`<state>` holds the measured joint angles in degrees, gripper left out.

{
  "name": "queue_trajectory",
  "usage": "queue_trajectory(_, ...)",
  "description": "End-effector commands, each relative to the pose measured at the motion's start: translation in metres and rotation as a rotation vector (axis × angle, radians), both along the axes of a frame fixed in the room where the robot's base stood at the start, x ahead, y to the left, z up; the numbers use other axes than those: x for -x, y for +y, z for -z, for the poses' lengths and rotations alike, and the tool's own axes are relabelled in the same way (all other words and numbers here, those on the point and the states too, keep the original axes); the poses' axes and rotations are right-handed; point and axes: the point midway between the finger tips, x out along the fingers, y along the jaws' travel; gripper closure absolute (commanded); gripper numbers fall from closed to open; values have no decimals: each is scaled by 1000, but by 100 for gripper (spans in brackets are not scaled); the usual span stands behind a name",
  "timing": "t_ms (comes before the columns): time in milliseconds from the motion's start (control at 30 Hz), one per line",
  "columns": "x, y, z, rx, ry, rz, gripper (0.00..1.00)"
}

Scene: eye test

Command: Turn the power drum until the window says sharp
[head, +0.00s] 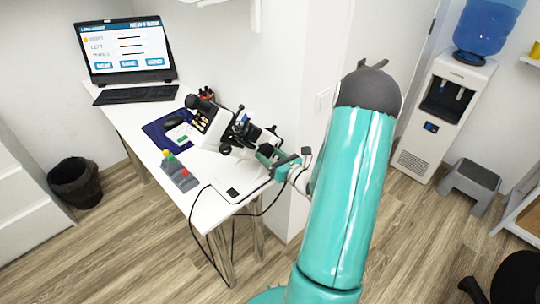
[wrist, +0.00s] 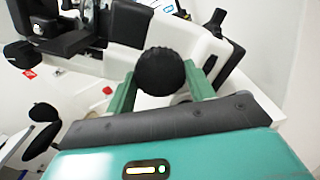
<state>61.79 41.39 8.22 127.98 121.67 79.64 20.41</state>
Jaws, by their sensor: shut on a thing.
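The eye instrument (head: 214,128), white and black, stands on the white desk in the head view. A round black ridged knob, which looks like the power drum (wrist: 160,70), sticks out of its white body (wrist: 178,36) in the wrist view. My gripper (head: 275,160) is at the instrument's near right side. In the wrist view the green fingers of my gripper (wrist: 161,88) stand on either side of the drum, shut on it. I cannot make out the window or any word in it.
The white desk (head: 190,208) carries a laptop-like screen (head: 125,48), a keyboard (head: 135,94), a dark blue mat (head: 158,134) and a grey-and-green item (head: 180,173). A black cable hangs off the front edge. A bin (head: 75,183), water cooler (head: 440,110) and step stool (head: 470,182) stand around.

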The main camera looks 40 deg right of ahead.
Motion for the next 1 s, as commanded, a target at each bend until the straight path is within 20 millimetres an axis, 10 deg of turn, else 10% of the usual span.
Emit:
queue_trajectory(500,1,0,1,-141,5,1,69)
queue_trajectory(533,1,0,1,-141,5,1,43)
queue_trajectory(633,1,0,1,-140,5,1,25)
queue_trajectory(1000,5,0,0,-139,5,1,25)
